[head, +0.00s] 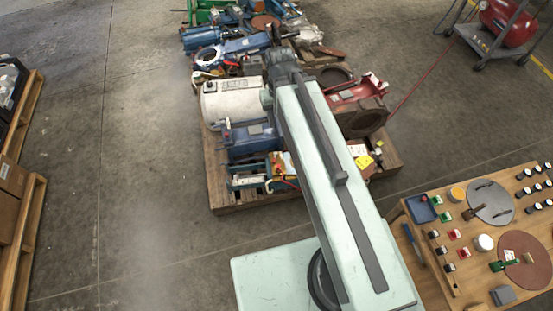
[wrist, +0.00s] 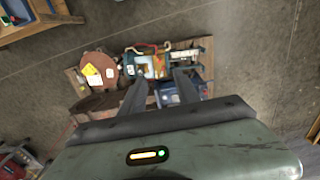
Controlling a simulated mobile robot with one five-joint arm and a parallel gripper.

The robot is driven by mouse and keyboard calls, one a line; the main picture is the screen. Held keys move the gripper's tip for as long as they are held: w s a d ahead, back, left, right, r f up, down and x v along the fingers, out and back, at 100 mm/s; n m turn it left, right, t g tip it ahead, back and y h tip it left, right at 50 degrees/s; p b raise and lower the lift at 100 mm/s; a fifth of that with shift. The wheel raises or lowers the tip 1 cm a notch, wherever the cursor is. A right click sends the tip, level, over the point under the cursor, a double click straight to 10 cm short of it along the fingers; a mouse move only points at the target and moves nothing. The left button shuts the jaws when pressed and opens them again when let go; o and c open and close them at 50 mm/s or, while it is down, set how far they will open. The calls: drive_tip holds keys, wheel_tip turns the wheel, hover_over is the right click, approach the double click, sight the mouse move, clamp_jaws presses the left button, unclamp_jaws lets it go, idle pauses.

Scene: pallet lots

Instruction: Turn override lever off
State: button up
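I cannot tell for sure which part is the override lever. In the wrist view, a small device with a red curved handle (wrist: 150,48) lies on the pallet near a yellow-and-white part, beyond my fingertips. In the head view, a green lever-like part (head: 502,265) stands by a brown disc on the wooden table (head: 470,288). My gripper (wrist: 160,74) is open and empty above the pallet load, its two dark fingers apart. In the head view my arm hides the gripper and the middle of the pallet.
The wooden pallet (head: 232,197) carries a white cylinder (head: 230,102), a blue motor (head: 252,141) and a red machine (head: 360,103). The table also holds a grey disc (head: 490,202) and several knobs. A red compressor (head: 508,22) stands at upper right. Floor left of the pallet is clear.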

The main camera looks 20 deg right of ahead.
drive_tip(key=m+y+b, duration=0.1)
drive_tip(key=m+b, duration=0.4)
drive_tip(key=b, duration=3.7)
approach(274, 161)
drive_tip(key=shift+s+d+f+t, duration=0.1)
drive_tip(key=shift+f+t, duration=0.2)
drive_tip(key=shift+f, duration=0.1)
drive_tip(key=shift+f, duration=0.1)
drive_tip(key=f+b, duration=0.7)
drive_tip(key=shift+w+a+f+b, duration=0.2)
drive_tip(key=shift+a+f+b, duration=0.15)
drive_tip(key=shift+a, duration=0.05)
drive_tip(key=shift+r, duration=0.1)
